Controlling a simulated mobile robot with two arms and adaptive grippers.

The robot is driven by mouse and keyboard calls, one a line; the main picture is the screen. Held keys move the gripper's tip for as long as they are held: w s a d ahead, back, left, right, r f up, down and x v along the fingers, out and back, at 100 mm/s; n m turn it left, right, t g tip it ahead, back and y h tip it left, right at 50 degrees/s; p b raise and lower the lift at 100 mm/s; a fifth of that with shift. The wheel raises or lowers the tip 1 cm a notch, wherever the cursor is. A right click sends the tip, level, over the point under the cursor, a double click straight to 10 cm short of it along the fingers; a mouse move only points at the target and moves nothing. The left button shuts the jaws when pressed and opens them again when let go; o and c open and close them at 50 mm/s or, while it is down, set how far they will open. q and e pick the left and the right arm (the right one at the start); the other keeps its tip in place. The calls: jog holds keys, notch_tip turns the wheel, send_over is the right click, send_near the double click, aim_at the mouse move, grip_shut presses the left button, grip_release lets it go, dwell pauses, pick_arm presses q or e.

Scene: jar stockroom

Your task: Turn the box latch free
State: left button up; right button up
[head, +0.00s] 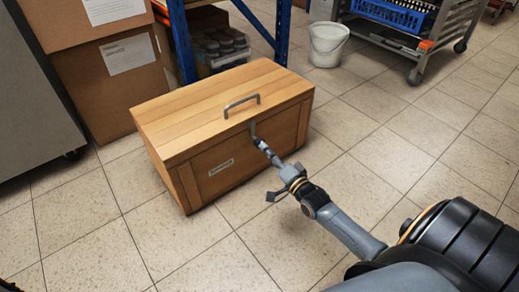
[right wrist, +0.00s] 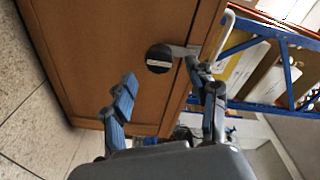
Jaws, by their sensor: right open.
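The wooden box (head: 195,135) stands shut on the tiled floor in the head view. A grey handle (head: 241,105) is on its lid. The latch (head: 252,129) is at the top of the front face, partly hidden by my right gripper (head: 266,168). In the right wrist view, the latch shows as a dark round knob with a light bar (right wrist: 159,58) and a metal strip beside it. My right gripper (right wrist: 161,73) is open, fingers spread either side of the knob. One fingertip is close to the metal strip; I cannot tell whether it touches.
Cardboard boxes (head: 109,75) are stacked behind the box at the left. A blue-framed shelf (head: 182,45) stands behind it. A white bucket (head: 327,46) and a wheeled rack (head: 425,42) are at the back right. The floor in front and right is clear.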

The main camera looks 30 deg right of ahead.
aim_at(259, 143)
jog(key=shift+w+b, duration=1.4)
jog(key=shift+w, duration=1.65)
jog(key=shift+c, duration=0.5)
jog(key=c, duration=1.1)
